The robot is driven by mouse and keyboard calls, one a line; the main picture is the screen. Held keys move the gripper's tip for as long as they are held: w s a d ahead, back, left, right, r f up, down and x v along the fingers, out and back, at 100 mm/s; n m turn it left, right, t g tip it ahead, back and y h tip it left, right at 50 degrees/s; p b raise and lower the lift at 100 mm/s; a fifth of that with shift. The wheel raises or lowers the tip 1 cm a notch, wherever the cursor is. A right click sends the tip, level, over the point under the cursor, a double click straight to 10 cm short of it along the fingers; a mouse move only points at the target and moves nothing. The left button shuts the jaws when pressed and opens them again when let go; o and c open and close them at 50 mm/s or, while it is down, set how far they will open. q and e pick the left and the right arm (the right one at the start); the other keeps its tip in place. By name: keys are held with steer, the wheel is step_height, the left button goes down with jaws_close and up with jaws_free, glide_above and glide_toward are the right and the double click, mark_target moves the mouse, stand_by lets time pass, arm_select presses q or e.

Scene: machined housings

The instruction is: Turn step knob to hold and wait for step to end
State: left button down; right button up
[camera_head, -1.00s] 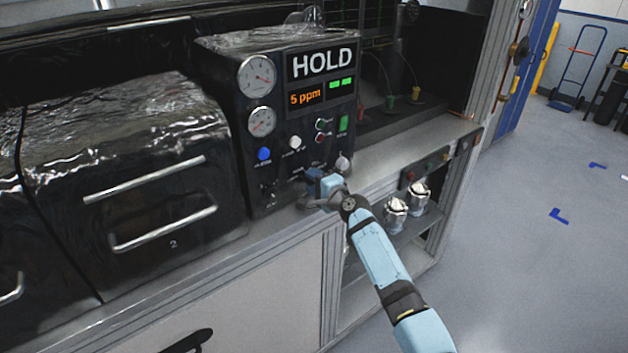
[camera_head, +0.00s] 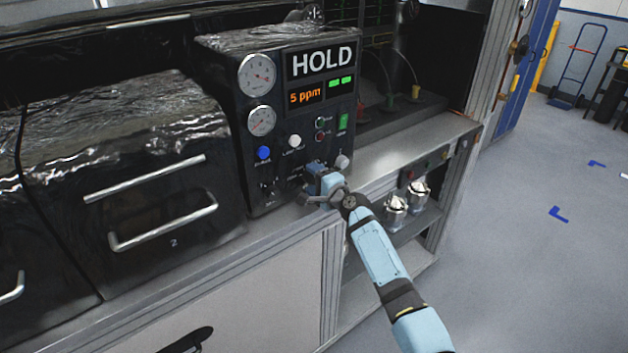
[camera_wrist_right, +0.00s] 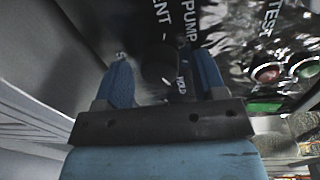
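The black control panel (camera_head: 277,122) shows HOLD on its display (camera_head: 321,62), with an orange 5 ppm readout and two green bars below. My right gripper (camera_head: 318,184) is at the panel's lower edge and hides the step knob in the head view. In the right wrist view, a dark knob (camera_wrist_right: 158,68) stands between the two blue fingers of my right gripper (camera_wrist_right: 163,80). The fingers are apart, with a visible gap beside the knob. Part of a white label, seemingly HOLD, shows beside it. My left gripper is not in view.
A white knob (camera_head: 342,162), a blue button (camera_head: 264,153) and two gauges are on the panel. A black cabinet with metal handles (camera_head: 163,227) stands to the left. Metal canisters (camera_head: 395,207) sit on the lower shelf at right. The floor at right is open.

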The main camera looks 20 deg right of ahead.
steer(key=v, duration=1.4)
steer(key=shift+b, duration=0.4)
steer(key=shift+f, duration=0.1)
steer(key=s+a+f+n+g+h, duration=0.2)
steer(key=s+a+f+n+g, duration=0.15)
steer(key=s+f+n, duration=0.9)
steer(key=s+a+f+n+g, duration=0.1)
steer(key=s+f, duration=0.3)
steer(key=s, duration=0.6)
steer(key=s+a+f+n+p, duration=0.1)
steer(key=s+a+f+n, duration=0.2)
steer(key=s, duration=0.8)
steer(key=shift+a+f+n+g+h, duration=0.2)
steer(key=shift+f+n+g+h, duration=0.15)
steer(key=shift+f+n, duration=0.35)
steer(key=shift+s+r, duration=0.1)
